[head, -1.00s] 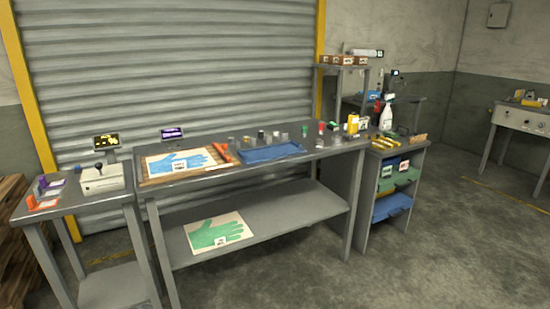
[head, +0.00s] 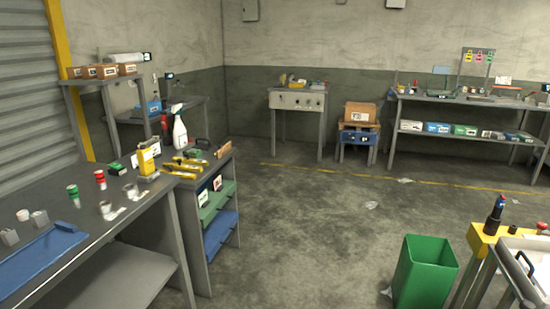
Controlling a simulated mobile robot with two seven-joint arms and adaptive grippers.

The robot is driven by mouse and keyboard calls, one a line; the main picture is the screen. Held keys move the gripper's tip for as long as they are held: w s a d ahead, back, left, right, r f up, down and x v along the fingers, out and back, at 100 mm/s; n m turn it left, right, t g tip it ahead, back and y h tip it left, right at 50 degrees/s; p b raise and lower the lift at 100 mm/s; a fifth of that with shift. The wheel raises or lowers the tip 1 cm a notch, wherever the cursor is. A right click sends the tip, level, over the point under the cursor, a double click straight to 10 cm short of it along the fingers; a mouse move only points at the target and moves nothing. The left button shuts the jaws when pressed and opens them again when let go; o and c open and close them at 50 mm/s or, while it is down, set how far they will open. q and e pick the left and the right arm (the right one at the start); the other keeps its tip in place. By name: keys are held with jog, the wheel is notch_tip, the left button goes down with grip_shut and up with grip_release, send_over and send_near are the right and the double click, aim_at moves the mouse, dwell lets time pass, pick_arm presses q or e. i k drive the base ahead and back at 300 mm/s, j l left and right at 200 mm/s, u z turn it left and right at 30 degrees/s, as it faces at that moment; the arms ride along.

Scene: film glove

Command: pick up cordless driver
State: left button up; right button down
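I cannot make out a cordless driver for certain in the head view. A black upright tool-like object (head: 495,214) with a blue and red top stands on a yellow stand (head: 484,239) at the lower right; it is too small to identify. Small tools with yellow parts (head: 182,170) lie on top of the grey shelf unit at left of centre, and none is clearly a driver. Small items (head: 292,82) also sit on the far cabinet, too small to tell. Neither of my grippers is in view.
A grey workbench (head: 120,222) with a blue tray (head: 42,258) fills the lower left. The shelf unit (head: 188,226) stands at its end, with a spray bottle (head: 179,132) on top. A green bin (head: 424,272) stands at lower right. The middle floor is open.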

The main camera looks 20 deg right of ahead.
aim_at(500, 206)
jog(key=i+l+z, duration=0.2)
jog(key=i+z, duration=0.6)
jog(key=i, duration=0.25)
jog(key=i+j+z, duration=0.1)
jog(key=i+z, duration=0.35)
jog(key=i, duration=0.1)
